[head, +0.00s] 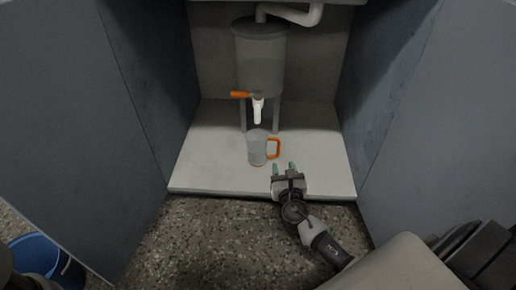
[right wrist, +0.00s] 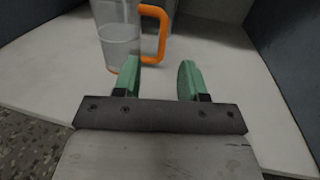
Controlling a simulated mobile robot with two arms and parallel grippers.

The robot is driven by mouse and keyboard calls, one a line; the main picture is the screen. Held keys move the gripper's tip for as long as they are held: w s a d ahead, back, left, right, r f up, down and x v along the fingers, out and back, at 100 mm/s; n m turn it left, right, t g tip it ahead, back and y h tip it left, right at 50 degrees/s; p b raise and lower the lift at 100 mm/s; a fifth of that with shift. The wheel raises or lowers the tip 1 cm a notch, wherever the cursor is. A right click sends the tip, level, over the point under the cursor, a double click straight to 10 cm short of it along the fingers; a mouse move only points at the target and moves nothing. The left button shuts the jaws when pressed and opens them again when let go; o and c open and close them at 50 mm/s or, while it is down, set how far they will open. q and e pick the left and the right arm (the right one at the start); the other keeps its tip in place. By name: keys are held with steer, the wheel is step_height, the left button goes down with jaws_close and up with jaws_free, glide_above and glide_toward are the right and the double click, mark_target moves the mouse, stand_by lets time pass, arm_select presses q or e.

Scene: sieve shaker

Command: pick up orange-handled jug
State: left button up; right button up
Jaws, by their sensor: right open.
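The jug (head: 256,149) is clear with an orange handle (head: 274,148) on its right side. It stands upright on the white cabinet floor, under the spout of a grey tank. My right gripper (head: 284,166) is open and empty, just in front of the handle and a little to its right. In the right wrist view the two green fingertips (right wrist: 159,80) are apart, and the handle (right wrist: 157,32) is beyond them, nearer the left finger. The jug (right wrist: 119,38) shows at the upper left there, with its top cut off. My left gripper is not seen.
The grey tank (head: 260,62) stands on legs behind the jug, with a white spout (head: 258,110) and an orange lever (head: 240,94). Dark cabinet walls and doors (head: 420,110) flank the white floor (head: 205,165). A blue bucket (head: 38,262) is at the lower left.

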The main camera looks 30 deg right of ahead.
mark_target(279, 148)
steer(key=b+x, duration=0.1)
steer(key=x, duration=0.3)
steer(key=shift+w+d, duration=0.1)
steer(key=b+x, duration=0.1)
steer(key=x, duration=0.1)
steer(key=f+b+x, duration=0.1)
steer(key=b+x, duration=0.1)
steer(key=shift+d, duration=0.25)
steer(key=shift+w+d+r+b, duration=0.2)
steer(key=shift+w+b, duration=0.15)
steer(key=shift+w, duration=0.15)
jaws_close()
